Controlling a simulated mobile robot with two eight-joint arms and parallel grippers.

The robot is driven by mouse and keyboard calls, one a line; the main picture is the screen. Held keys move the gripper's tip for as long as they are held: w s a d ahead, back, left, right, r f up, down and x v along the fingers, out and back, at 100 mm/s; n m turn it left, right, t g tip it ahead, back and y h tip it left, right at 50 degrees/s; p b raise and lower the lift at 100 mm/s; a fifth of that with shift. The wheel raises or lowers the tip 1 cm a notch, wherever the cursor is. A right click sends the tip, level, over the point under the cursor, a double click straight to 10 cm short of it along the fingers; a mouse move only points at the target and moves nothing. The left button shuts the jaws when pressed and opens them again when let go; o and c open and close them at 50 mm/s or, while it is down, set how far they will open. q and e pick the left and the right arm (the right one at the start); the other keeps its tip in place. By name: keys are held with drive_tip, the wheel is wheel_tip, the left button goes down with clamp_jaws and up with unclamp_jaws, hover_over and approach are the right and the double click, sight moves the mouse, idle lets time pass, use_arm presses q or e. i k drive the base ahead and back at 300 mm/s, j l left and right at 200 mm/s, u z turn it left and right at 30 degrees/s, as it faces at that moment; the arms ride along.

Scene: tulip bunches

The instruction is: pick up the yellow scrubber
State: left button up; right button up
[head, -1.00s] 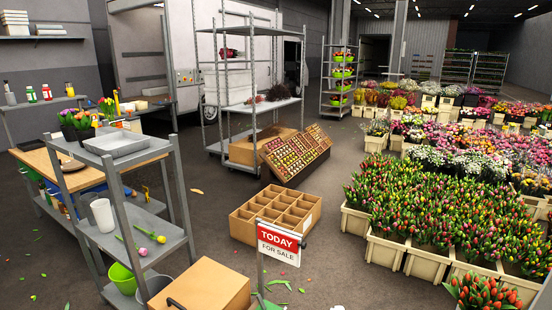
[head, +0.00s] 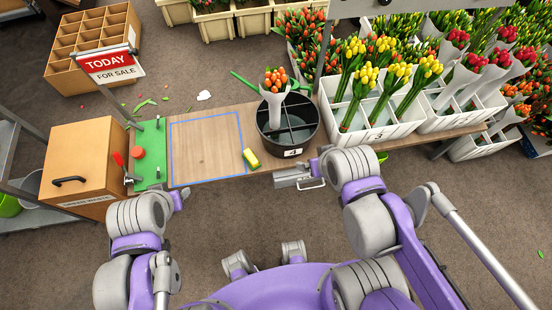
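The yellow scrubber (head: 251,159) lies on the wooden bench in the head view, at the right end of the blue-outlined area and just left of the black bucket. It looks like a small yellow block with a darker green side. My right gripper (head: 283,181) is to the right of and slightly nearer than the scrubber, below the bucket, apart from it; its fingers are too small to read. My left gripper (head: 180,193) is at the bench's front edge near the green mat, left of the scrubber; its fingers are not clear either.
The blue-outlined board (head: 206,147) is bare. The black bucket (head: 289,132) holds a wrapped orange tulip bunch (head: 275,88). A white crate (head: 372,125) of yellow tulips stands right of it. A green mat (head: 149,158) with a red knob and a wooden waste box (head: 82,160) are at left.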

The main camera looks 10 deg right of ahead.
sight(250, 159)
drive_tip(key=j, duration=0.25)
drive_tip(key=i+j+z, duration=0.1)
drive_tip(key=j, duration=0.2)
drive_tip(key=i+j+z, duration=0.1)
drive_tip(key=z, duration=1.55)
